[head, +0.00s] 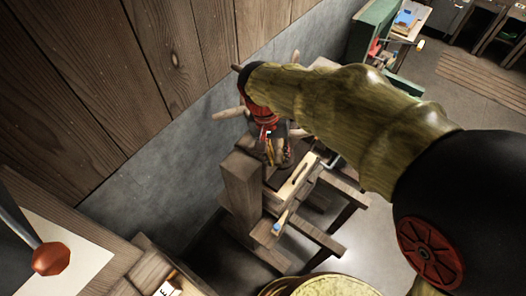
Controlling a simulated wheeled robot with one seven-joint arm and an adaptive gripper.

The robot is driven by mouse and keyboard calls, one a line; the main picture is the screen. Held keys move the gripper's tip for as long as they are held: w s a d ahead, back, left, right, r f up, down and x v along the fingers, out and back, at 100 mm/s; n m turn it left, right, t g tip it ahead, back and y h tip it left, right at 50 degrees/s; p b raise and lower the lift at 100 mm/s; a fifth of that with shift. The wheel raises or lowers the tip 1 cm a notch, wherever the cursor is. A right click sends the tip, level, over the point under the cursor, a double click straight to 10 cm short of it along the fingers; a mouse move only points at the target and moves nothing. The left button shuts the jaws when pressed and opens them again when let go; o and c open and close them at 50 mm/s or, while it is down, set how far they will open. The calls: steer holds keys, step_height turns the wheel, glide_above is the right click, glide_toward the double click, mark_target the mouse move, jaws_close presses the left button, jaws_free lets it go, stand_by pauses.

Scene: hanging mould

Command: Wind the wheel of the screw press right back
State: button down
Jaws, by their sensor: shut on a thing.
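The screw press is partly in view near the middle of the head view, in front of the grey wall. The wheel (228,114) shows as pale wooden spoke ends sticking out to the left of and above my wrist; its hub and most of its rim are hidden behind my arm. My gripper (272,150) is at the wheel, shut on a part of it; the exact grip point is too small and covered to tell. A thick wooden post (241,185) stands just below my gripper.
A low wooden bench (300,190) with tools stands right of the post. A table corner with a white sheet (60,255) and red knob (50,258) is at lower left. A green cabinet (372,35) stands at the back. Floor is open at right.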

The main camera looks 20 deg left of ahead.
steer(key=w+d+n, duration=0.4)
steer(key=w+d, duration=0.1)
steer(key=d, duration=0.1)
steer(key=w+d+n+t+y+p, duration=0.1)
steer(key=w+d+n, duration=0.3)
steer(key=d, duration=0.3)
steer(key=w+d+f+n, duration=0.1)
steer(key=w+d+n, duration=0.3)
steer(key=w+d, duration=0.2)
steer(key=shift+d+t+p, duration=0.2)
steer(key=shift+t+p, duration=0.1)
steer(key=shift+p, duration=0.05)
steer(key=shift+w+d+n+y, duration=0.2)
steer(key=shift+w+n+y, duration=0.15)
steer(key=shift+w, duration=0.45)
steer(key=c, duration=2)
jaws_free()
steer(key=shift+o, duration=0.8)
steer(key=shift+w, duration=0.25)
steer(key=shift+o, duration=0.6)
steer(key=shift+w+a, duration=0.1)
steer(key=shift+w, duration=0.05)
steer(key=shift+o, duration=0.9)
steer(key=shift+r, duration=0.3)
